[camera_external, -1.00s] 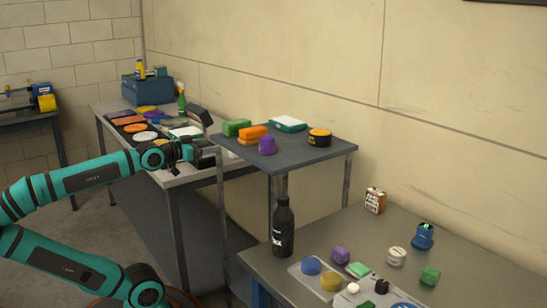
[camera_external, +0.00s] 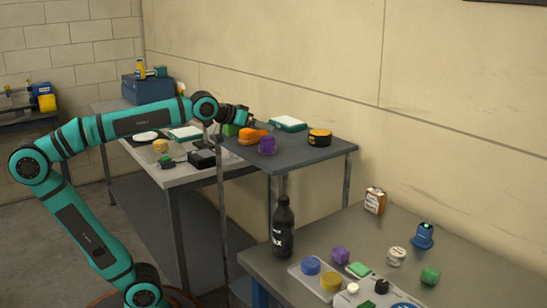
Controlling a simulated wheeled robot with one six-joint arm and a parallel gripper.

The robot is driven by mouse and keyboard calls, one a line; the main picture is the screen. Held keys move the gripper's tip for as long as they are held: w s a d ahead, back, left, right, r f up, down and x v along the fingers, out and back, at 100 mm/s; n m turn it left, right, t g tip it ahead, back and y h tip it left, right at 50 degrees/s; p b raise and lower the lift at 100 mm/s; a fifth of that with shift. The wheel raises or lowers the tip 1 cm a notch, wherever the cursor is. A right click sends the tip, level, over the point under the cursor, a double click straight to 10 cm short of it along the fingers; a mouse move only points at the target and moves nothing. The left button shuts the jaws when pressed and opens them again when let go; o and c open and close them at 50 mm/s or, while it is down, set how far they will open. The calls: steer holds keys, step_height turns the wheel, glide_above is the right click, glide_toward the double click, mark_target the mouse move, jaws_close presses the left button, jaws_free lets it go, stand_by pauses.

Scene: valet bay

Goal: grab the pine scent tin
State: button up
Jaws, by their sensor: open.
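I cannot make out a label that marks the pine scent tin. Round tins in view are a black and yellow one (camera_external: 320,137) at the right of the raised grey shelf (camera_external: 300,155), and a cream one (camera_external: 396,256) on the front table. A green item (camera_external: 230,130) on the shelf's left end is partly hidden by my arm. My gripper (camera_external: 256,124) is open and above the shelf's left part, close to an orange item (camera_external: 252,137). No held object shows. Its fingertips are small and dark, so contact cannot be told.
A purple item (camera_external: 267,146) and a white-topped green box (camera_external: 288,124) stand near the orange item. A tall black bottle (camera_external: 283,230) stands on the front table (camera_external: 460,265), beside a tray (camera_external: 300,270) of small items. The wall runs close behind the shelf.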

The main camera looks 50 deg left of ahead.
steer(key=w+d+r+g, duration=0.1)
steer(key=w+d+g, duration=0.2)
steer(key=w+d, duration=0.65)
steer(key=n+g+y, duration=0.2)
steer(key=g+y, duration=0.1)
steer(key=g, duration=0.5)
glide_above(398, 252)
steer(key=f, duration=2.2)
steer(key=shift+s+f, duration=0.2)
steer(key=shift+w+a+f, duration=0.1)
steer(key=shift+f, duration=1.4)
steer(key=shift+w+f, duration=0.1)
steer(key=shift+f, duration=1.4)
steer(key=shift+c, duration=0.3)
steer(key=c, duration=1)
